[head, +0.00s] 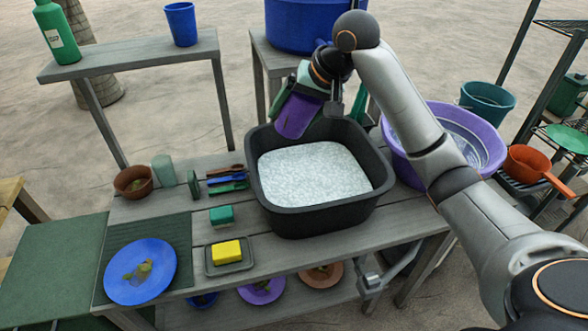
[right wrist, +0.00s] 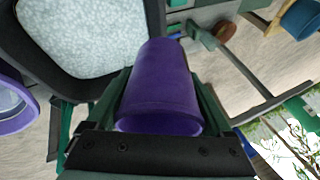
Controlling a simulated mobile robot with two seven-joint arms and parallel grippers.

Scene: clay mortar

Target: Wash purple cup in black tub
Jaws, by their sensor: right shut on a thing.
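The purple cup (head: 298,115) is held by my right gripper (head: 303,98) over the back edge of the black tub, tilted. In the right wrist view the cup (right wrist: 163,88) lies between the two green fingers of the gripper (right wrist: 165,100), which are shut on it. The black tub (head: 318,220) stands on the grey wooden table and holds pale, foamy-looking water. In the right wrist view, part of the tub's dark rim (right wrist: 50,85) shows beside the cup. My left gripper is not in view.
A purple basin (head: 488,150) stands right of the tub, partly behind my right arm. A blue tub (head: 290,28) stands behind. Left of the black tub are a yellow sponge (head: 226,251), a green sponge (head: 221,215), brushes (head: 227,179) and a blue plate (head: 140,272) with scraps.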

